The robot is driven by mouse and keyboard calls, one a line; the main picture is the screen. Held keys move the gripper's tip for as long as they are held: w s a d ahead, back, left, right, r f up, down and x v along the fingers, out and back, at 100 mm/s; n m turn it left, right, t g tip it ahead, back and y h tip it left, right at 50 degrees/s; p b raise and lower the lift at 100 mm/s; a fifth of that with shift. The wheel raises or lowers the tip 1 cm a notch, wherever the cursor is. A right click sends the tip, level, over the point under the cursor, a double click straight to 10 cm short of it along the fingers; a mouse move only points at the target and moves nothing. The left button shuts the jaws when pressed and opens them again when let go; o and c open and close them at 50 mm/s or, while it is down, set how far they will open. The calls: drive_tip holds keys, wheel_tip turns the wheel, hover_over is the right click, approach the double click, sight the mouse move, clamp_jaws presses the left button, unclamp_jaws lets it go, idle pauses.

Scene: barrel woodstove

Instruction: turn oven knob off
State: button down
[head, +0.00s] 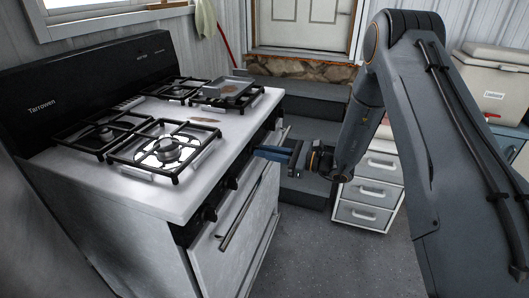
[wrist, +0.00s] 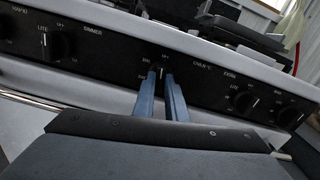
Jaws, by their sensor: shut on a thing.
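The white stove (head: 190,195) stands at the left of the head view, with dark knobs along its black front panel. In the wrist view, the oven knob (wrist: 159,69) sits mid-panel (wrist: 110,58) among small white labels. It is mostly hidden by my fingers, and its exact setting cannot be read. My gripper (wrist: 161,83) is shut on this knob, with one blue finger on each side. In the head view my gripper (head: 262,153) reaches the panel from the right.
The oven door handle (head: 240,212) runs below. A white drawer unit (head: 366,195) stands behind my arm. The floor in front is clear.

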drive_tip(key=shift+m, duration=0.8)
drive_tip(key=c, duration=1.8)
unclamp_jaws()
drive_tip(key=shift+d, duration=0.1)
drive_tip(key=b+v, duration=0.1)
drive_tip(key=v, duration=0.6)
drive_tip(key=shift+s+d, duration=0.15)
drive_tip(key=shift+d, duration=0.1)
